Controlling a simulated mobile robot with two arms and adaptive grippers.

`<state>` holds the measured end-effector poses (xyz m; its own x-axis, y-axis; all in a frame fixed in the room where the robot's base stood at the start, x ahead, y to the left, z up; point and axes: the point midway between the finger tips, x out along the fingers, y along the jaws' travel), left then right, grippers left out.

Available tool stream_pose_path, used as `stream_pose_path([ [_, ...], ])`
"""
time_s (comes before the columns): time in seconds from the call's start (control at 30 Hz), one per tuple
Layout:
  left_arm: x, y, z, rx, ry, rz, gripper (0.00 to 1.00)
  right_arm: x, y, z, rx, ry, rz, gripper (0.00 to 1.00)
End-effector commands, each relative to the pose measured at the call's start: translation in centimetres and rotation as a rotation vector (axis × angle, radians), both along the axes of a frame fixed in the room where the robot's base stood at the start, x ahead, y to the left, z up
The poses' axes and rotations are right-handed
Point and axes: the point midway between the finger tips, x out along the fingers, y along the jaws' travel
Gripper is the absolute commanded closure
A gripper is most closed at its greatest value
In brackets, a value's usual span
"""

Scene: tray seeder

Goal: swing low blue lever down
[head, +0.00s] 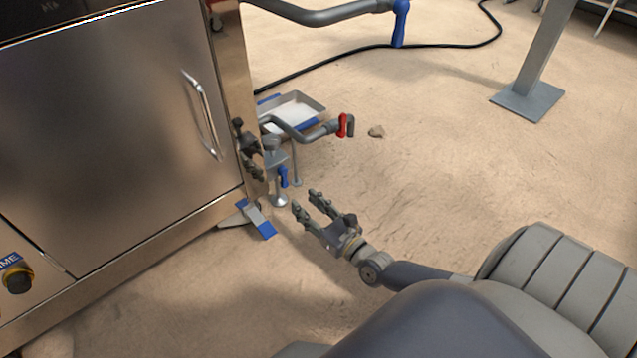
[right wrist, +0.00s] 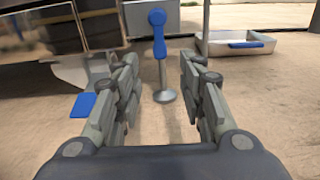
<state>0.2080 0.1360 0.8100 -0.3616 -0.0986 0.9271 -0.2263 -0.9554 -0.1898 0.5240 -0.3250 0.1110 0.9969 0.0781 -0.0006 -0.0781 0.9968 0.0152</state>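The low blue lever (head: 283,177) is on a grey jack-like post with a round foot, beside the lower corner of the steel machine. In the right wrist view the blue lever (right wrist: 159,46) is straight ahead, between and beyond my fingers. Its round pivot is at the top and its wider blue end hangs below. My right gripper (head: 305,199) is open and empty, in front of the lever and apart from it. Its two spread fingers also show in the right wrist view (right wrist: 160,90). My left gripper is not in view.
A blue-ended foot piece (head: 263,228) juts from the machine's base (head: 120,130), left of the post. A grey pipe with a red handle (head: 343,126) and a shallow metal tray (head: 318,102) are behind. Another blue lever (head: 400,24) hangs higher up. Floor to the right is mostly clear.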

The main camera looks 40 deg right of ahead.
Motion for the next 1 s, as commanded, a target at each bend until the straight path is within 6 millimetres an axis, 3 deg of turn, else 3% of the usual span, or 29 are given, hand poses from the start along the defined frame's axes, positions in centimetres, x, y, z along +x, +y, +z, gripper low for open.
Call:
stream_pose_path([
  [0.1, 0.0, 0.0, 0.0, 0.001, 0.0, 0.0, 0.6, -2.0, -0.1, -0.1, 0.001, 0.004, 0.001, 0.63],
  [0.3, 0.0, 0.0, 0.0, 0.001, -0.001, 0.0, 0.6, -3.8, -0.3, 0.0, 0.001, 0.002, 0.0, 0.63],
  [1.0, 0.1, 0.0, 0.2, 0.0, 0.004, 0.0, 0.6, -4.2, -0.1, 0.5, -0.009, -0.008, 0.003, 0.63],
])
